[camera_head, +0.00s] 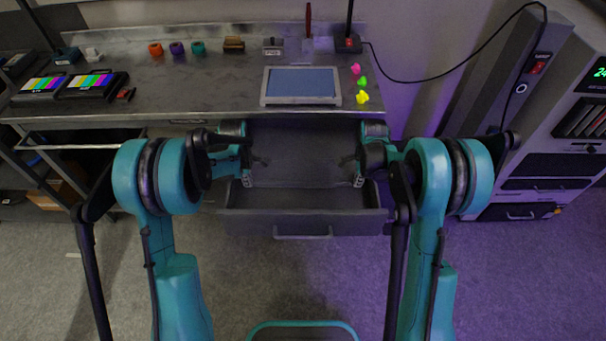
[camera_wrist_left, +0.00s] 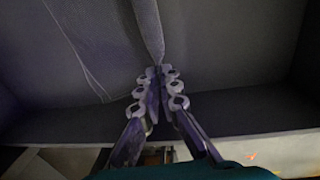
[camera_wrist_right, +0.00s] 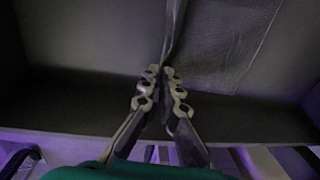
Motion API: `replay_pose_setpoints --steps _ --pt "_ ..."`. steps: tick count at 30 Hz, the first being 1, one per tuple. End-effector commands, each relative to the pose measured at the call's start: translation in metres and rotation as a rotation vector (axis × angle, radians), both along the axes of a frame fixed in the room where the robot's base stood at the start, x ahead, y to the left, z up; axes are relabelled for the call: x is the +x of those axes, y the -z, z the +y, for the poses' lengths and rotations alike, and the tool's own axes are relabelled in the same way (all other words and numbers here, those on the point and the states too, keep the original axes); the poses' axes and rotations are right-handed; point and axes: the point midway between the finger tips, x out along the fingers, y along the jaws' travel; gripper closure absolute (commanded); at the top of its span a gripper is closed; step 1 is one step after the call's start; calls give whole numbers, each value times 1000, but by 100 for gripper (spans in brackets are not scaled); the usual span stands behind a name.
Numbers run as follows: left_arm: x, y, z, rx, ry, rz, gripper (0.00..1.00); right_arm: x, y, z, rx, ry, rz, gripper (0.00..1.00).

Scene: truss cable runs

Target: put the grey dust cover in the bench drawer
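The bench drawer (camera_head: 303,222) is pulled open below the workbench. The grey dust cover (camera_head: 300,155) lies spread inside it, dark grey against the dark drawer. My left gripper (camera_head: 262,160) is down in the left part of the drawer. In the left wrist view its fingers (camera_wrist_left: 158,72) are closed on a raised fold of the cover (camera_wrist_left: 148,28). My right gripper (camera_head: 346,160) is in the right part of the drawer. In the right wrist view its fingers (camera_wrist_right: 164,72) are closed on another fold of the cover (camera_wrist_right: 215,55). The fingers hide the pinched cloth.
The workbench (camera_head: 215,85) is above and behind the drawer. It carries a framed blue pad (camera_head: 301,84), two colour-bar displays (camera_head: 90,82), coloured rings (camera_head: 177,47) and bright small pieces (camera_head: 362,97). A grey equipment cabinet (camera_head: 550,120) stands at the right. The floor (camera_head: 300,280) in front is clear.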

Motion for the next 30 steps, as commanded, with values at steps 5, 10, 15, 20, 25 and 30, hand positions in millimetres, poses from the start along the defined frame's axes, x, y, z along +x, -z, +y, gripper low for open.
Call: replay_pose_setpoints --steps 5,10,15,20,25,30 --pt "0 0 0 0 0 0 77 0 0 0 0 0 0 78" --pt "0 0 0 0 0 1 62 0 0 0 0 0 0 62" --pt "0 0 0 0 0 1 62 0 0 0 0 0 1 62" --pt "-2 -4 0 0 0 0 62 -1 -4 0 0 0 0 62" --pt "-12 -28 0 0 0 1 62 -12 -28 0 0 0 1 62" --pt "-29 -51 0 0 0 1 62 -29 -51 0 0 0 1 62"
